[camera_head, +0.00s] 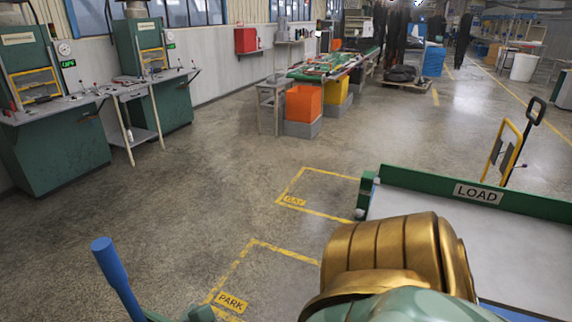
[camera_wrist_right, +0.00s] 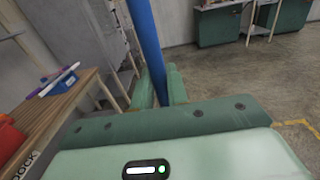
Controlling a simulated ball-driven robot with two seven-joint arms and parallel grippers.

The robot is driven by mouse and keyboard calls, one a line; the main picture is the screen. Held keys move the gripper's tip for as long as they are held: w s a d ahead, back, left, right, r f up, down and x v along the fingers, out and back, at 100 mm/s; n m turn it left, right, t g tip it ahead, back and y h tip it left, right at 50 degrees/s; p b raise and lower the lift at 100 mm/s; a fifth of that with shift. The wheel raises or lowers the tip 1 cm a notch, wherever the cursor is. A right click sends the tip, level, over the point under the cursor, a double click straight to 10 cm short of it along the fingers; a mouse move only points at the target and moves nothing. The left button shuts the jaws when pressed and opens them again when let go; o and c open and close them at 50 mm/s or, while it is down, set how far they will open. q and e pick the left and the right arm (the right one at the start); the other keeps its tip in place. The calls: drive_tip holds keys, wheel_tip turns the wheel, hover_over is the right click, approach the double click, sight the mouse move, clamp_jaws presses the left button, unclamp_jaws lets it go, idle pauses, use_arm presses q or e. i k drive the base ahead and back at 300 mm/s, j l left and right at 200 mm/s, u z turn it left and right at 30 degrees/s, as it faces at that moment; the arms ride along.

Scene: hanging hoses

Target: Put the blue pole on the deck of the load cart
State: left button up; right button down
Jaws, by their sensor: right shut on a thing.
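The blue pole (camera_head: 116,278) stands tilted at the lower left of the head view, its lower end cut off by the frame. In the right wrist view the blue pole (camera_wrist_right: 148,45) runs up between the green fingers of my right gripper (camera_wrist_right: 160,86), which is shut on it. In the head view only a little green of that gripper shows at the bottom edge. The load cart (camera_head: 425,181) is at the right, with a green rim, a LOAD sign and a pale grey deck (camera_head: 525,262). The visible deck is bare; my arm hides part of it. My left gripper is not in view.
Yellow floor outlines marked PARK (camera_head: 232,302) and another bay (camera_head: 293,201) lie between pole and cart. Green machines (camera_head: 55,140) stand at the left. In the wrist view a slatted wooden bench (camera_wrist_right: 60,110) with pens is at the left. The middle floor is open.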

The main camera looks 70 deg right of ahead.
sight(490, 248)
drive_tip(key=k+l+z, duration=0.25)
drive_tip(key=z, duration=0.2)
drive_tip(key=k+l+z, duration=0.15)
drive_tip(key=l+z, duration=0.25)
drive_tip(key=k+l+z, duration=0.15)
drive_tip(key=l+z, duration=0.6)
drive_tip(key=z, duration=0.15)
drive_tip(key=l, duration=1.15)
drive_tip(key=i+z, duration=0.1)
drive_tip(key=i+l, duration=0.05)
drive_tip(key=i, duration=0.05)
